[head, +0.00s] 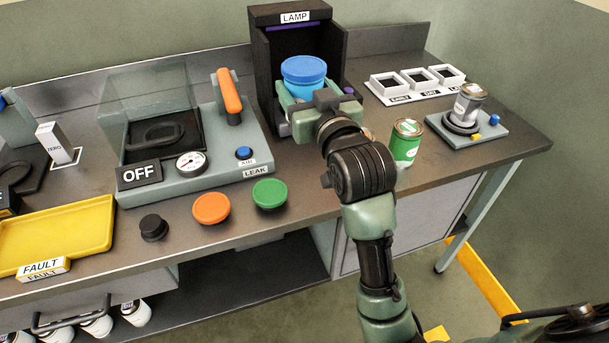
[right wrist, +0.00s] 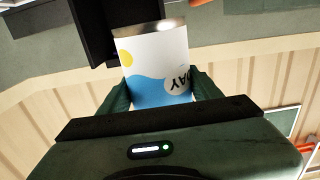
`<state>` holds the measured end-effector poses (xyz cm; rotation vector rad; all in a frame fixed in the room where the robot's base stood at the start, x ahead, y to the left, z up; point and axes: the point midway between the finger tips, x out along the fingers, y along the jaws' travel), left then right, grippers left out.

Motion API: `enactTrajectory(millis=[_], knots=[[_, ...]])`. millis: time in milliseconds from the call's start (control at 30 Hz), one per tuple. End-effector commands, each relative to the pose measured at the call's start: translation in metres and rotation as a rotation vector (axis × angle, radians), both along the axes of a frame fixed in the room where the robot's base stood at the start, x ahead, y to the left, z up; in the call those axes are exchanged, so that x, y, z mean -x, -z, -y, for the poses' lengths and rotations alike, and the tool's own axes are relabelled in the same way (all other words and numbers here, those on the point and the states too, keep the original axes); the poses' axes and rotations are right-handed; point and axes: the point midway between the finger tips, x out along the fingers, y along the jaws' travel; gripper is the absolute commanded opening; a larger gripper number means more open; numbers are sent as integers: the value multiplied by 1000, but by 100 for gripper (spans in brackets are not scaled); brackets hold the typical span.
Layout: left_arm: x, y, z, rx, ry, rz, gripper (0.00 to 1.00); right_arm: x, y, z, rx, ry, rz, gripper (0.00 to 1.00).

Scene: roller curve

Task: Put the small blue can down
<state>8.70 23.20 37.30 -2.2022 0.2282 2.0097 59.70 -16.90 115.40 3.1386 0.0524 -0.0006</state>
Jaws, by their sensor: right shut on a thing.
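The small blue can (head: 305,70) has a blue top and stands out in front of the opening of the black LAMP box (head: 262,62). My right gripper (head: 311,98) is shut on it, with the fingers at its sides. In the right wrist view the can (right wrist: 157,62) sits upside down between the two fingers (right wrist: 160,92), showing a white and blue label with a yellow dot and letters that look like DAY. The head view does not show clearly whether its bottom touches anything. My left gripper is not in view.
A white rack with three openings (head: 392,93) is at the back right. A green can (head: 406,143) stands right of my arm; a grey can (head: 468,104) is on a stand. The LEAK station (head: 195,183), orange and green buttons and yellow FAULT tray (head: 98,213) are left.

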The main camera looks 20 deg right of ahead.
Motion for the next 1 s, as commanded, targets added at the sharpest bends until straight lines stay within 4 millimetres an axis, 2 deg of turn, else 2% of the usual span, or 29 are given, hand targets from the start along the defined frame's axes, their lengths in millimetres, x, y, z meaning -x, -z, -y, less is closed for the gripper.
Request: enactTrajectory(millis=[33, 100, 400, 500, 700, 900, 1000], knots=[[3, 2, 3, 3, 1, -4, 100, 1, 17, 0, 1, 0, -9, 18], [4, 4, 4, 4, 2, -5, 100, 1, 37, 0, 1, 0, -11, 18], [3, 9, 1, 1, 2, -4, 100, 1, 113, 0, 0, 0, -6, 18], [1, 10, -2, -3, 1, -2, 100, 1, 129, 1, 0, 0, -3, 18], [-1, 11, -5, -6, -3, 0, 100, 1, 145, 1, 0, 1, -1, 18], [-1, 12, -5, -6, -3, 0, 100, 1, 176, 1, 0, 1, -2, 18], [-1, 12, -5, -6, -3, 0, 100, 1, 182, 1, 0, 0, 1, 18]])
